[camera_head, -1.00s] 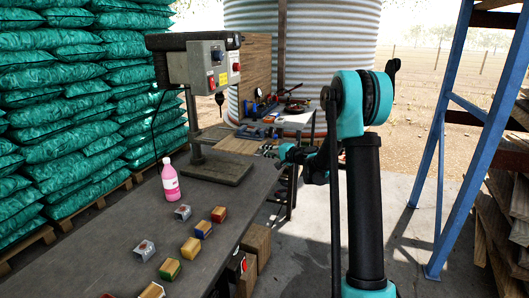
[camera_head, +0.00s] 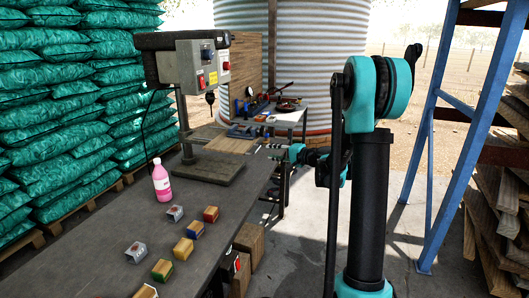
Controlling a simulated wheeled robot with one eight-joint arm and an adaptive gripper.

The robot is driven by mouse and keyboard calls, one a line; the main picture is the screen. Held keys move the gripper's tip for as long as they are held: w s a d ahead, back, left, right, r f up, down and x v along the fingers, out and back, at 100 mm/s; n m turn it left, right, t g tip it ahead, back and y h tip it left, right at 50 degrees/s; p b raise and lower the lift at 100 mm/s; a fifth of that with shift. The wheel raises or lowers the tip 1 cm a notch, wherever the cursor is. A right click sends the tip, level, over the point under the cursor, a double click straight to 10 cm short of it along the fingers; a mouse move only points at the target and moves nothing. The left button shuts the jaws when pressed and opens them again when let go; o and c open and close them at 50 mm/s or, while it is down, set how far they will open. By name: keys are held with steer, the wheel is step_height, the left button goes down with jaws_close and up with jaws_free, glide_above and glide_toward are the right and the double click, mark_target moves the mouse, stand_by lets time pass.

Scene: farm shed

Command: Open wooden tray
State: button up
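Two light-brown wooden fronts, the upper one (camera_head: 249,240) and the lower one (camera_head: 242,273), show under the right edge of the dark workbench. They look like box or drawer fronts; I cannot tell which one is the wooden tray or whether either is open. My arm stands upright right of centre, and its far end reaches down and left behind the post. My gripper (camera_head: 276,150) is small and dark at that end, above and beyond the wooden fronts and apart from them in the picture. I cannot make out its fingers.
The workbench (camera_head: 105,240) carries several small coloured blocks (camera_head: 183,250), a pink bottle (camera_head: 161,182) and a drill press (camera_head: 188,110). A tool table (camera_head: 290,118) stands behind. A blue rack (camera_head: 440,160) with timber is at right. Concrete floor is open between bench and rack.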

steer(key=shift+v, duration=1.2)
steer(key=s+f+n+g+h, duration=0.2)
steer(key=s+f+h, duration=0.15)
steer(key=s, duration=0.65)
steer(key=s+f+n+g+h, duration=0.2)
steer(key=s+f+n+g, duration=0.15)
steer(key=s, duration=0.65)
steer(key=s+d+f+n+h, duration=0.1)
steer(key=s+d+f+h, duration=0.2)
steer(key=s, duration=0.6)
steer(key=s+d+f+n+g+h, duration=0.1)
steer(key=s+d+f+h, duration=0.2)
steer(key=s+d+f, duration=0.2)
steer(key=s+d, duration=0.2)
steer(key=s, duration=0.2)
steer(key=shift+s+f, duration=0.3)
steer(key=shift+s, duration=0.1)
